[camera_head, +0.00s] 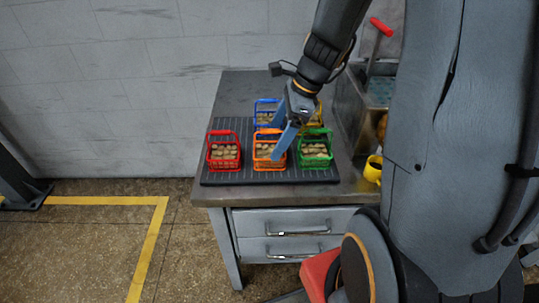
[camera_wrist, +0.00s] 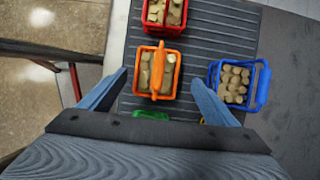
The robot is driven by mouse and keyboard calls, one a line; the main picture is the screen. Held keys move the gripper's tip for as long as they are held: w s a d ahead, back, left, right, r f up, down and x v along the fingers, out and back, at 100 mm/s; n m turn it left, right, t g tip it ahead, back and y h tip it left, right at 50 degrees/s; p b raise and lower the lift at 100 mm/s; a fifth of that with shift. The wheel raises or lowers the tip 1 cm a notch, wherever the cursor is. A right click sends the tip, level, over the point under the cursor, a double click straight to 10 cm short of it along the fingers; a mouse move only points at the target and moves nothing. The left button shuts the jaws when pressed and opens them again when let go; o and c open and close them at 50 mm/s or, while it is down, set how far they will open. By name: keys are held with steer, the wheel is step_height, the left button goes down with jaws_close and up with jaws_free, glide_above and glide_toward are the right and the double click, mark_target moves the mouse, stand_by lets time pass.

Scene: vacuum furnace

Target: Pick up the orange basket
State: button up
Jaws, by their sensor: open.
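The orange basket (camera_head: 266,158) stands on a dark ribbed mat in the front middle of the workbench, filled with tan round pieces, with its handle upright. In the wrist view the orange basket (camera_wrist: 158,72) lies ahead of my fingers, in the span between them, its handle crossing over the middle. My gripper (camera_head: 284,135) is above and close to the basket, pointing down, with blue fingers. Part of the basket is hidden behind a finger in the head view.
A red basket (camera_head: 223,152) stands left of it and a green basket (camera_head: 315,150) right. A blue basket (camera_head: 265,113) and a yellow basket (camera_head: 317,119) stand behind. The ribbed mat (camera_head: 230,178) lies on the workbench (camera_head: 238,88). A yellow mug (camera_head: 373,170) is at the right.

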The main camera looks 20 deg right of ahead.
mark_target(270, 150)
steer(key=shift+s+p+x, duration=0.15)
steer(key=shift+p+x, duration=0.05)
steer(key=shift+x, duration=1.1)
steer(key=shift+s+p+x, duration=0.15)
steer(key=shift+x, duration=1.1)
steer(key=shift+a, duration=0.2)
steer(key=c, duration=1.6)
steer(key=shift+o, duration=0.2)
